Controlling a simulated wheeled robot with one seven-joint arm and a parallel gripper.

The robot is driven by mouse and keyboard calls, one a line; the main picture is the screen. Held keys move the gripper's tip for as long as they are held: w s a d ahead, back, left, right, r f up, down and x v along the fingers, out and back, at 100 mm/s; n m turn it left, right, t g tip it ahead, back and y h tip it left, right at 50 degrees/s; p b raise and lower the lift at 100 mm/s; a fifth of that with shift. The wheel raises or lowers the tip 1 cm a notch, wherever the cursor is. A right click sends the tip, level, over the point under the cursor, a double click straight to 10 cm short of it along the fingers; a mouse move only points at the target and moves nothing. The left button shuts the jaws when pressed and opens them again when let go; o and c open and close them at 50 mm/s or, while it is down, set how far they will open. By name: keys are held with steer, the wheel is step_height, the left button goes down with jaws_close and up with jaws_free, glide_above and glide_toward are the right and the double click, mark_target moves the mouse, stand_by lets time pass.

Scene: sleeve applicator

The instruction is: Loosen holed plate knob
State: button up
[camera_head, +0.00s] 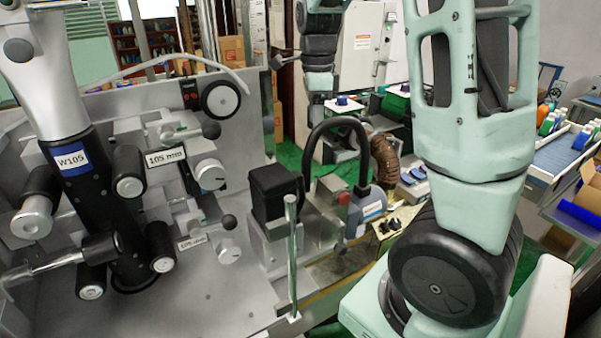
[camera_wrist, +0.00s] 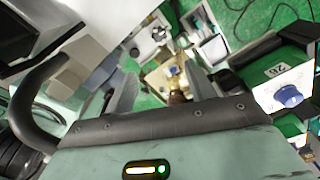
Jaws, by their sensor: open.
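The grey sleeve machine (camera_head: 250,120) fills the left of the head view. Its back panel carries several knobs: a round grey knob (camera_head: 210,174) beside the "105 mm" label, a black-rimmed round knob (camera_head: 221,98) above it, and small black ball-ended levers. I cannot tell which one is the holed plate knob. In the wrist view, my gripper (camera_wrist: 161,88) shows two grey fingers spread apart with nothing held. It points down toward the green floor and a beige surface, away from any knob I can identify. I cannot make out the gripper in the head view.
A black handle arch and grey unit (camera_head: 366,202) stand right of the machine, with an upright metal rod (camera_head: 292,255) in front. A blue knob (camera_wrist: 288,96) on a white block is at the wrist view's right. A blue-topped table (camera_head: 560,150) stands far right. Green floor shows between.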

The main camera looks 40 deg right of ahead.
step_height(320, 180, down, 17)
steer(key=p, duration=0.3)
steer(key=shift+f, duration=0.2)
steer(key=c, duration=1)
